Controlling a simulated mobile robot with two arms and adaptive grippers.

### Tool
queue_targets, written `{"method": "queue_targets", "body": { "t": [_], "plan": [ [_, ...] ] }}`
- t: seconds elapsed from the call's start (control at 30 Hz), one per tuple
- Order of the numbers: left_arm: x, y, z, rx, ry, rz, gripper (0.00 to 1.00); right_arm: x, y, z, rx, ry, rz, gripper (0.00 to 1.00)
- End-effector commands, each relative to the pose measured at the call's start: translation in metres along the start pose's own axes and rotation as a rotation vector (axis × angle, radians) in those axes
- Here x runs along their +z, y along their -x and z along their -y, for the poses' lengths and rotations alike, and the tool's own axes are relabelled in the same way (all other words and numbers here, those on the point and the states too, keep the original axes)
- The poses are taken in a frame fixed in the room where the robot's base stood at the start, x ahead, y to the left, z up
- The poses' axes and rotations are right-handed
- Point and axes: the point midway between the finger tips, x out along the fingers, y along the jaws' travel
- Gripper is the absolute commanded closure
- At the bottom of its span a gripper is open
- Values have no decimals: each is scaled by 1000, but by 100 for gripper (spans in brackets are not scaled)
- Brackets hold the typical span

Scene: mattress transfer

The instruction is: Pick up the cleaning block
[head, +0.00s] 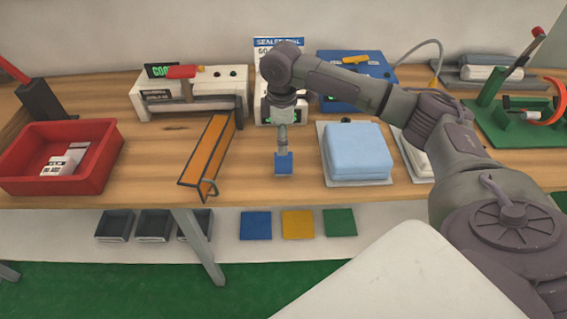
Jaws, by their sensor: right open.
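A small blue block (283,165), which looks like the cleaning block, is near the front of the wooden workbench, left of the middle. My right gripper (283,148) points down directly above it, with its fingertips at the top of the block. The gripper is open, but its fingers look narrow and edge-on here. I cannot tell whether they touch the block or straddle it. My left gripper is not in view.
A pale blue pad (357,150) lies on a tray right of the block. An orange bar (207,150) lies to its left, and a red bin (62,157) stands farther left. A white sealing machine (190,92) and a blue case (352,80) stand behind. The bench's front edge is close.

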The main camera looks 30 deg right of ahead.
Motion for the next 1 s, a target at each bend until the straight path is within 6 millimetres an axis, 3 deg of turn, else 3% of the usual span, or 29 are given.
{"method": "queue_targets", "body": {
  "t": [0.1, 0.37, 0.6, 0.9, 1.0],
  "plan": [
    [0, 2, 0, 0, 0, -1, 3, 0, -17, 0, 0, -1, 0, 42],
    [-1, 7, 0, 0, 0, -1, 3, 2, -37, 2, -1, 0, 1, 42],
    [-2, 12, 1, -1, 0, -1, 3, 4, -71, 5, 1, 0, -1, 42],
    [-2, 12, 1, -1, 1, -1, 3, 4, -77, 5, 2, 1, -1, 42],
    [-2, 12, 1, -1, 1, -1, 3, 4, -77, 5, 2, 1, -1, 57]
  ]
}}
